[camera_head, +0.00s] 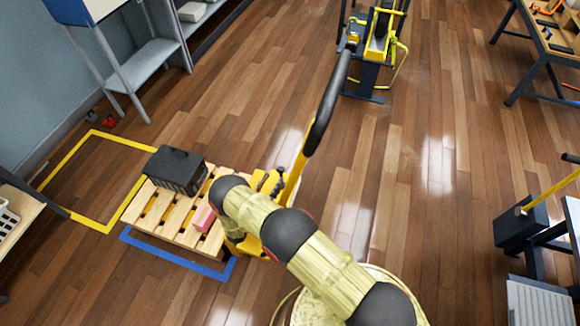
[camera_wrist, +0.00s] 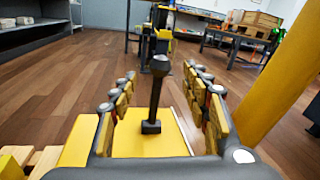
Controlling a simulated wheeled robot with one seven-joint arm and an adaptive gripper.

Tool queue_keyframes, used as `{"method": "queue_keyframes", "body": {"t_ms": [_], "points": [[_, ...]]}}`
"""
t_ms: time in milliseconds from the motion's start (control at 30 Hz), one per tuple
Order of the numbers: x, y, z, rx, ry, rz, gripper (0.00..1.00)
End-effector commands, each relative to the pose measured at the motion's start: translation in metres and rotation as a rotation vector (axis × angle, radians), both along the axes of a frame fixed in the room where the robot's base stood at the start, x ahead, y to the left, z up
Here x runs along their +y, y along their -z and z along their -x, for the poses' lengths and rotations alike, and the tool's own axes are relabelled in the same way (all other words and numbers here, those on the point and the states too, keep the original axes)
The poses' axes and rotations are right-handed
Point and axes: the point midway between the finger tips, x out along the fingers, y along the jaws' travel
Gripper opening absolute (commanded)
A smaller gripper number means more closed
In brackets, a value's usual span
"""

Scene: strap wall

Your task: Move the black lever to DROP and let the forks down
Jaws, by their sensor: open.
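The black lever (camera_wrist: 155,98) stands upright from a yellow plate (camera_wrist: 130,133) in the wrist view, with a round knob on top. My gripper (camera_wrist: 161,80) is open, one finger on each side of the lever, with gaps on both sides and no visible contact. In the head view the lever (camera_head: 280,173) shows small beside the yellow pallet jack (camera_head: 294,186), and my arm covers much of the jack. My gripper is largely hidden there. No DROP marking is readable.
A dark crate (camera_head: 176,168) and a pink box (camera_head: 204,218) sit on the pallet. Yellow (camera_head: 91,219) and blue (camera_head: 175,259) floor lines lie around it. The jack's long handle (camera_head: 327,105) rises close by. Another yellow-and-black machine (camera_head: 376,50) stands farther back.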

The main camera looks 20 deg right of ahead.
Motion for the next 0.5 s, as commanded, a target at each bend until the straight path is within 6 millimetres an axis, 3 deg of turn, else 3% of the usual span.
{"method": "queue_keyframes", "body": {"t_ms": [500], "points": [[-0.05, 0.001, -0.046, -0.001, 0.002, -0.002, 0.47]]}}
